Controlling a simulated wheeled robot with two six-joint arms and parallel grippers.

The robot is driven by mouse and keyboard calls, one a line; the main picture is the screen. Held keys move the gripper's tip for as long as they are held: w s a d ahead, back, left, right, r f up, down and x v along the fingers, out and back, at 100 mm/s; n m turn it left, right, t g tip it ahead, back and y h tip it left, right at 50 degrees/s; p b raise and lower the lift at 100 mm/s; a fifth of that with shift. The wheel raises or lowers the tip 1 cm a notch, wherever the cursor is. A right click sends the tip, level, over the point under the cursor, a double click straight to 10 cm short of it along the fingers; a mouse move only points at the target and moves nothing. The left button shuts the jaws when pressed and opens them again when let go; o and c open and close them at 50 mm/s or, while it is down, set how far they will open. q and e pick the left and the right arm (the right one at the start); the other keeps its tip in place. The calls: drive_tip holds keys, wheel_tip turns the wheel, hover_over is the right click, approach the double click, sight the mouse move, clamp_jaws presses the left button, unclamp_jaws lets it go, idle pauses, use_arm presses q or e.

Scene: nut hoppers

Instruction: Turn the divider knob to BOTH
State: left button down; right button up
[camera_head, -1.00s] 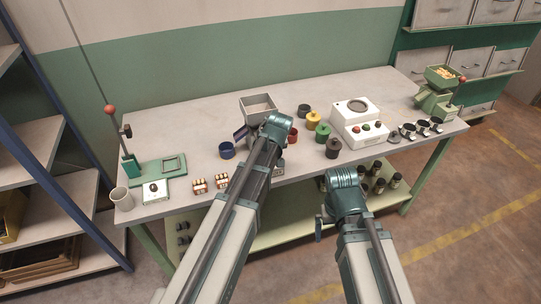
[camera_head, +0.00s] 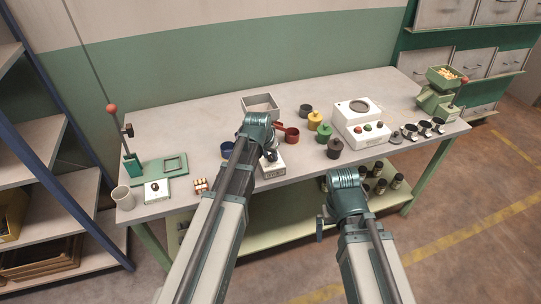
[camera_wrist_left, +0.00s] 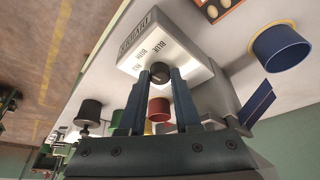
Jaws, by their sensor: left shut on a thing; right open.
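The divider knob (camera_wrist_left: 158,72) is a dark round knob on a white box (camera_wrist_left: 185,35) lettered BLUE, BOTH and RED. In the left wrist view my left gripper (camera_wrist_left: 160,78) has its two blue fingers on either side of the knob, shut on it. The fingers hide part of the knob, and I cannot tell which word it points to. In the head view the white box (camera_head: 272,168) stands at the table's front edge, partly behind my left gripper (camera_head: 268,154). My right gripper (camera_head: 320,226) is open and empty, in front of the table and away from the box.
A grey bin (camera_head: 260,104) stands behind the box. A blue cup (camera_head: 227,150) is to its left; red (camera_head: 291,134), yellow (camera_head: 314,120) and green (camera_head: 323,133) cups are to its right. A white machine with buttons (camera_head: 352,128) stands further right.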

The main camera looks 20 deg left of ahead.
use_arm(q)
drive_tip(key=shift+m, duration=0.3)
idle(0.4)
drive_tip(key=c, duration=0.6)
unclamp_jaws()
drive_tip(key=p+v, duration=1.2)
drive_tip(key=v, duration=0.1)
drive_tip(key=shift+a+r+p, duration=0.2)
drive_tip(key=shift+r+p, duration=0.2)
